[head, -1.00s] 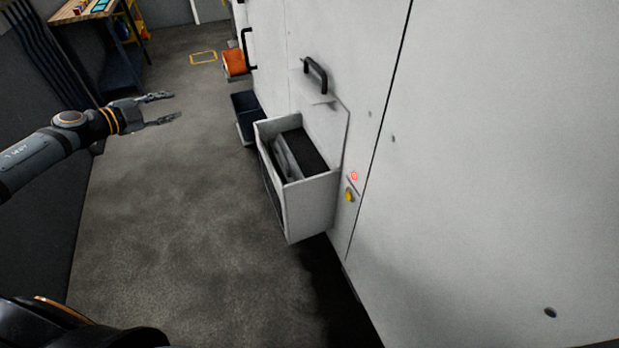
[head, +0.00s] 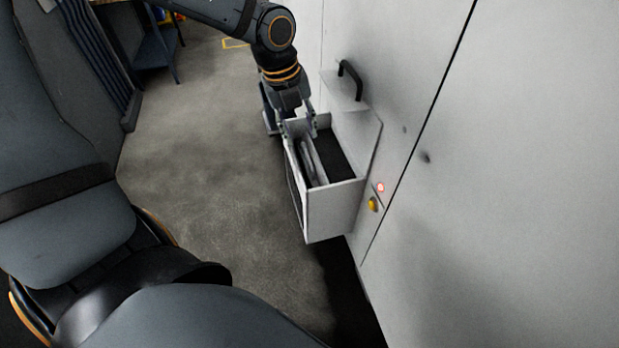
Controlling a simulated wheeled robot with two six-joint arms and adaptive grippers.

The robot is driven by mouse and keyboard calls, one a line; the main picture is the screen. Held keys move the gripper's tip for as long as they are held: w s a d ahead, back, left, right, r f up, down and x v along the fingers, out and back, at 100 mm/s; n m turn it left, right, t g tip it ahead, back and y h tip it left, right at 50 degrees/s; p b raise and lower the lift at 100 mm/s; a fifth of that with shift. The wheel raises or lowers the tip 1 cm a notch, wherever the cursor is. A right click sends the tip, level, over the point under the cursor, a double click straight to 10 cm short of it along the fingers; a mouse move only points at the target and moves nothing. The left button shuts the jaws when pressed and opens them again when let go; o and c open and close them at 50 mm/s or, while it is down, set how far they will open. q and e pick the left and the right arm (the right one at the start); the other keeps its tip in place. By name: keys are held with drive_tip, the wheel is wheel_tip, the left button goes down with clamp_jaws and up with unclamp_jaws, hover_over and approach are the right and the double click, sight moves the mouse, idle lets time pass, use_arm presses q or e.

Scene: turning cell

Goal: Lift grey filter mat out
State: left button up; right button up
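The grey filter mat (head: 315,163) stands on edge inside a light, open-topped drawer box (head: 335,208) that juts out from the white machine front. Its upper edge and part of one side show; the rest is hidden by the box walls. My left gripper (head: 299,130) points down at the far end of the box, over the mat's far end. Its two fingers are visibly apart, one at the box's left far corner and one further right. I cannot tell whether they touch the mat. My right gripper is not in view.
A black handle (head: 350,80) is on the machine front above the box. A lit red button (head: 380,188) and a yellow knob (head: 373,204) sit right of the box. The floor (head: 210,170) left of the box is clear. A workbench (head: 155,45) stands at the back left.

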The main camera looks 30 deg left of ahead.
sight(307, 151)
use_arm(q)
drive_tip(key=shift+w+f, duration=0.1)
drive_tip(key=shift+f, duration=0.6)
drive_tip(key=f, duration=0.1)
drive_tip(key=f+p, duration=0.1)
drive_tip(key=f, duration=0.1)
drive_tip(key=d+f+p, duration=0.1)
drive_tip(key=shift+w+f, duration=0.2)
drive_tip(key=shift+w, duration=0.05)
drive_tip(key=shift+w+f, duration=0.1)
drive_tip(key=shift+f, duration=0.15)
drive_tip(key=shift+r, duration=0.1)
drive_tip(key=shift+c, duration=0.9)
clamp_jaws()
